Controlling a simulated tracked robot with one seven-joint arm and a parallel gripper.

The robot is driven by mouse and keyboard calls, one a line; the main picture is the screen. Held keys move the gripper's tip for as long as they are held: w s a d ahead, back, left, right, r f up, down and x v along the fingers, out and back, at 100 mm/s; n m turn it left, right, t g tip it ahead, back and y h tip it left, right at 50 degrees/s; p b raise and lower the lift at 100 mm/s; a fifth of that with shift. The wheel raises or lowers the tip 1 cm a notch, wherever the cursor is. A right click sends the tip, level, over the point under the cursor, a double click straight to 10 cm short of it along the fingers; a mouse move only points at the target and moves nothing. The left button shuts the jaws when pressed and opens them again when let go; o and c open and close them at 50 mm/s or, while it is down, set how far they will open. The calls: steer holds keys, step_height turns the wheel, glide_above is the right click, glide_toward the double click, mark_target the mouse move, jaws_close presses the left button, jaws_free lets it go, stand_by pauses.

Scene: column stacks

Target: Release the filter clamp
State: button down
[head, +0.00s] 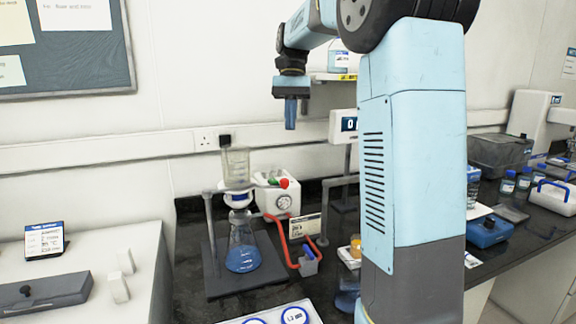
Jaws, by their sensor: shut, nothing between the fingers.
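A glass filter funnel (236,165) stands upright on a filter joint over a conical flask (243,242) that holds blue liquid. A white and blue band (238,198) at the joint looks like the filter clamp; its catch is too small to make out. My gripper (290,122) points down, shut and empty. In the picture it is above and right of the funnel, apart from it.
A grey stand post (210,235) is left of the flask. A white pump box (278,199), red tubing (283,240) and a small sign (305,227) are to the right. A white tray (285,315) lies in front. My arm hides part of the bench (335,237).

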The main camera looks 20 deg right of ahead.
steer(key=shift+f, duration=0.1)
steer(key=s+a+f, duration=0.3)
steer(key=s+f, duration=0.3)
steer(key=f, duration=0.3)
steer(key=shift+s+a+f, duration=0.25)
steer(key=shift+s, duration=0.05)
steer(key=shift+d, duration=0.1)
stand_by(0.4)
